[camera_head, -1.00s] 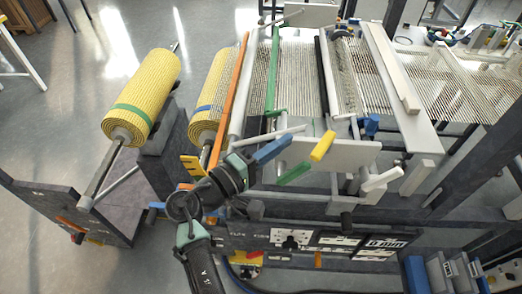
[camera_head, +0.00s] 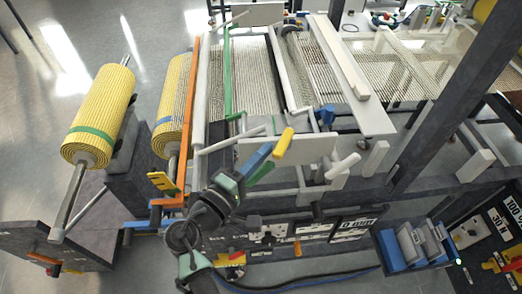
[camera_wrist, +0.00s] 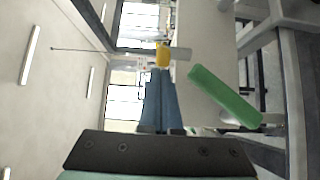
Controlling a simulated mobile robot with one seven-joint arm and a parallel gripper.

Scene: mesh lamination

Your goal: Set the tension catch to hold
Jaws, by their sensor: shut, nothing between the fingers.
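My gripper (camera_head: 271,146) has blue fingers that are shut and empty. In the head view they point up and right, with their tips just left of a yellow handle (camera_head: 284,146). In the wrist view the shut fingertips (camera_wrist: 160,76) lie just short of the yellow handle (camera_wrist: 162,54), in line with it; I cannot tell whether they touch. A green handle (camera_wrist: 222,96) slants to the right of the fingers and also shows below the yellow one in the head view (camera_head: 262,172). No readable label shows which handle is the tension catch.
A white-gripped handle (camera_head: 343,165) sticks out to the right of the yellow one. Yellow mesh rolls (camera_head: 100,115) stand at the left. An orange bar (camera_head: 188,110) rises left of the mesh web. A blue bin (camera_head: 408,252) is at the lower right.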

